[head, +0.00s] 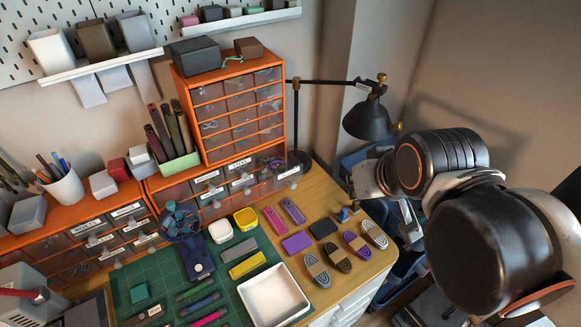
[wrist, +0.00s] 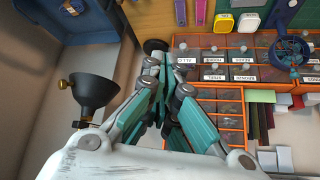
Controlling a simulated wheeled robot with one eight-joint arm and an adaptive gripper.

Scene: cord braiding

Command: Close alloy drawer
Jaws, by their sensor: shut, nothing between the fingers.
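The alloy drawer (head: 289,173) is at the right end of the top row of the lower orange cabinet. It stands out past its neighbours, with something purple showing inside behind its front. In the wrist view its label, partly readable as "ALLO", shows on the drawer (wrist: 186,60) at the left end of the labelled row. My gripper (wrist: 157,62) is shut and empty. In the wrist view its fingertips are just left of that drawer; I cannot tell whether they touch it. In the head view my arm comes in from the right.
A black lamp (head: 370,120) stands right of the cabinet. A taller orange drawer unit (head: 190,100) rises above the lower cabinet. Shoe-sole shapes (head: 338,257), a white tray (head: 273,295) and a green mat (head: 150,270) lie on the table in front.

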